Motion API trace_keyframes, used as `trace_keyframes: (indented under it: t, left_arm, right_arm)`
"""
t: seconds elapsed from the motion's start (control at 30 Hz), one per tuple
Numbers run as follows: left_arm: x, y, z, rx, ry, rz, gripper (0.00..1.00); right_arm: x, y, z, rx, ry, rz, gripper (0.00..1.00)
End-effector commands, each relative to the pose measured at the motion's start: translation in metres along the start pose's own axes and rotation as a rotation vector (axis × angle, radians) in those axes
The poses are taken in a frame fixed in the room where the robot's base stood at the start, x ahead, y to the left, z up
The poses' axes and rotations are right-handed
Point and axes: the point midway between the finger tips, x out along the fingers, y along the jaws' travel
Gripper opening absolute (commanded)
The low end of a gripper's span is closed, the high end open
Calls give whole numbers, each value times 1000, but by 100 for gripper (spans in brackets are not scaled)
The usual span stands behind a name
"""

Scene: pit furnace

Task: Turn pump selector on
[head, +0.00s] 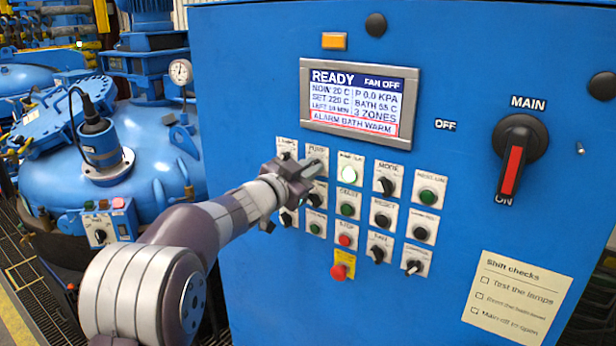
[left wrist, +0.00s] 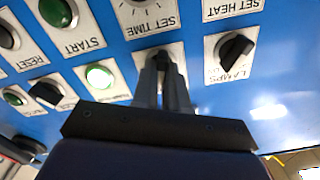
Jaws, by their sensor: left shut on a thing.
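The pump selector's plate (head: 317,150) is in the top row of the blue panel, and its label reads PUMP in the head view. My left gripper (head: 316,168) comes in from the left and covers most of the selector. In the left wrist view, my left gripper (left wrist: 166,80) is shut on the black selector knob (left wrist: 161,58). That view is turned about upside down. The knob's exact setting is hidden by the fingers. A bright green lamp (head: 348,174) is lit just right of the selector. My right gripper is not in view.
The LAMPS knob (left wrist: 234,50) is close beside my fingers. Several buttons and knobs fill the panel, with a red emergency button (head: 339,271) below. The screen (head: 359,103) reads READY and ALARM BATH WARM. The main switch (head: 514,165) points to ON.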

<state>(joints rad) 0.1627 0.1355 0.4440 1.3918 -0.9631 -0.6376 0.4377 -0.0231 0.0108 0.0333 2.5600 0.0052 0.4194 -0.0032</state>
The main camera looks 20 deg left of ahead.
Motion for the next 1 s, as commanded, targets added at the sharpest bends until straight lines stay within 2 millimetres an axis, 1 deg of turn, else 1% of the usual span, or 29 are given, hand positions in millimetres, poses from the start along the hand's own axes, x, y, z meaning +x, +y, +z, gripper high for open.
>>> trace_keyframes:
  t: [0.03, 0.3, 0.8, 0.83, 0.87, 0.9, 1.0]
  left_arm:
    - [0, 0, 0, 22, 4, -1, 0]
    - [0, 0, -1, 103, 4, -1, 0]
    - [0, 0, -2, 122, 4, -1, 0]
    - [0, 0, -2, 122, 4, -1, 16]
    - [0, 0, -2, 122, 4, -1, 26]
    - [0, 0, -2, 122, 3, -1, 38]
    - [0, 0, -2, 121, 2, -1, 38]
  right_arm:
    - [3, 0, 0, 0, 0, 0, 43]
    - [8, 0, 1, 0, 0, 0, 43]
    - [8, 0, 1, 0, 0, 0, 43]
    - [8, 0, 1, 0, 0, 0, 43]
    - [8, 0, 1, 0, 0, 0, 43]
    - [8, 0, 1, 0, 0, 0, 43]
    - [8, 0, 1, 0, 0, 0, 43]
